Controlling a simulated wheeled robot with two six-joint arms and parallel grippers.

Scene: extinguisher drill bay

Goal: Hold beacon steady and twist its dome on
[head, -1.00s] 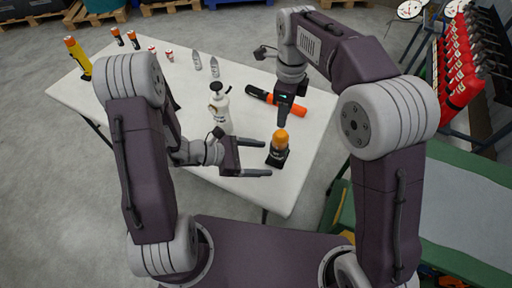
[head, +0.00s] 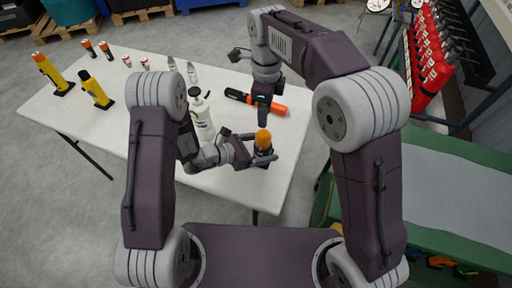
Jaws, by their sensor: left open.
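The beacon (head: 264,151) stands upright near the front right of the white table (head: 160,150). It has a dark body, and its orange dome (head: 263,137) sits on top; whether the dome is threaded on cannot be told. My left gripper (head: 263,158) is low at the beacon, its open fingers reaching to the dark body from the left. Whether they touch it cannot be told. My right gripper (head: 263,117) points down just above and behind the dome, apart from it. Its fingers are too dark and small to read.
A black and orange torch (head: 268,106) lies behind the beacon, close to my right gripper. Yellow torches (head: 96,92) and small bottles stand farther left. The table's front left is clear.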

